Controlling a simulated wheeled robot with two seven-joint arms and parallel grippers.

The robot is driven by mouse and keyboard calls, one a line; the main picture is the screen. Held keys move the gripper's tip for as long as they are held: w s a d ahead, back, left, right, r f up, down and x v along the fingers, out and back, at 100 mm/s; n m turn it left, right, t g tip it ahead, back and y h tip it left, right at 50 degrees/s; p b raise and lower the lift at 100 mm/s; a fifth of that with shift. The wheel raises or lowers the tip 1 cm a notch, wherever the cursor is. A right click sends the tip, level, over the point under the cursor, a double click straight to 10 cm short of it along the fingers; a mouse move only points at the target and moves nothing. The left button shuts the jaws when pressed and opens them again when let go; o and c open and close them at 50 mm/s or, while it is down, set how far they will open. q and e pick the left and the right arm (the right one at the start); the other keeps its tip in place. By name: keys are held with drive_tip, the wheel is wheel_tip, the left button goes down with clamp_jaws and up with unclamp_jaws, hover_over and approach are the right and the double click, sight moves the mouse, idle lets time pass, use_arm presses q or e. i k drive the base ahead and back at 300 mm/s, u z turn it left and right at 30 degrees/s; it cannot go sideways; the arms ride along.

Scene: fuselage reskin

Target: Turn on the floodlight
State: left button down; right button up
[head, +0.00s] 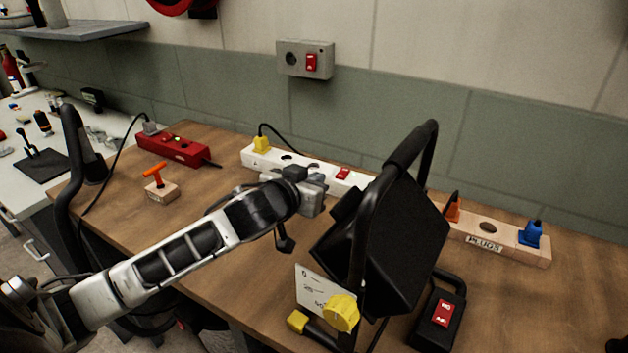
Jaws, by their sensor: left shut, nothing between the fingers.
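The floodlight (400,240) stands on the wooden bench at centre right, a black panel in a black tubular frame, seen from behind or the side. It has a yellow knob (341,313) low on the frame. A black box with a red rocker switch (443,313) sits at its right. My left gripper (317,191) is shut and empty, left of the floodlight and over the front edge of the white power strip (285,160). The strip's red switch (343,174) shows just past the gripper. Whether they touch cannot be told. My right gripper is not in view.
A red power strip (173,150) and a wooden block with an orange T-handle (160,187) are at the left. A wooden strip (485,240) with orange and blue plugs lies at the right. A grey wall box (305,59) has a red switch. The bench's right front is mostly clear.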

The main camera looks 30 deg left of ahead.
sight(444, 311)
drive_tip(key=u, duration=0.1)
drive_tip(key=k, duration=1)
drive_tip(key=z, duration=0.1)
